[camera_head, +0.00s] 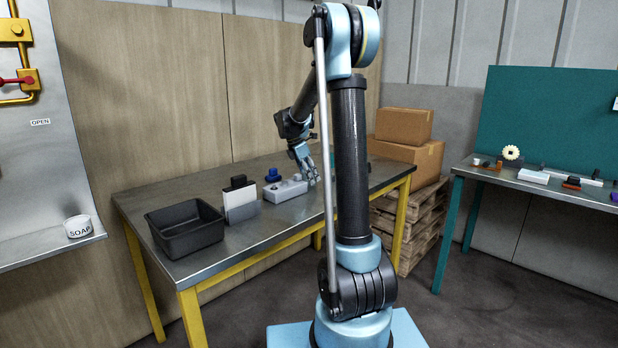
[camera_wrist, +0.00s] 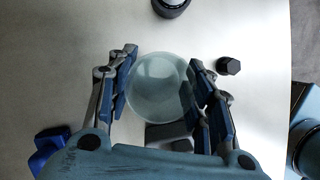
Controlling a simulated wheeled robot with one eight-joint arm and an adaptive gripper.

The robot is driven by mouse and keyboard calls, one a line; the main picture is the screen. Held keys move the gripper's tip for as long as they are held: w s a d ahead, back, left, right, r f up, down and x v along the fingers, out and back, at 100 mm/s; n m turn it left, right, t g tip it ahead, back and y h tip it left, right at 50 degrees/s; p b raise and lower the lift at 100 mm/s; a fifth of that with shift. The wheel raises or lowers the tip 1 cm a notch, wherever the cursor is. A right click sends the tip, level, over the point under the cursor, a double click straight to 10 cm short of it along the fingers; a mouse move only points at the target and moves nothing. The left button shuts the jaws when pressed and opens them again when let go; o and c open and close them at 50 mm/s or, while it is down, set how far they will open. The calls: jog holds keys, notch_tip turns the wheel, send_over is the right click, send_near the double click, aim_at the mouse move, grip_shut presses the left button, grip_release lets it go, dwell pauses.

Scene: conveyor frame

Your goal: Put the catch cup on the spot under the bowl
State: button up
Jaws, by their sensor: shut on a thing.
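A clear, round, glass-like cup (camera_wrist: 158,84), which I take to be the catch cup, sits between the fingers of my gripper (camera_wrist: 160,88) in the wrist view. The blue finger pads are shut on its two sides. In the head view my gripper (camera_head: 310,172) is low over the metal workbench, at the right end of a light grey block; the cup cannot be made out there. Whether the cup touches the bench I cannot tell. I cannot make out the bowl or the spot under it; my arm column hides part of the bench.
A black hexagonal piece (camera_wrist: 228,66) and a dark round thing (camera_wrist: 171,5) lie near the cup.

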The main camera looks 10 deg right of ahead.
jog(key=shift+f, duration=0.1)
jog(key=o, duration=0.9)
jog(key=shift+o, duration=0.3)
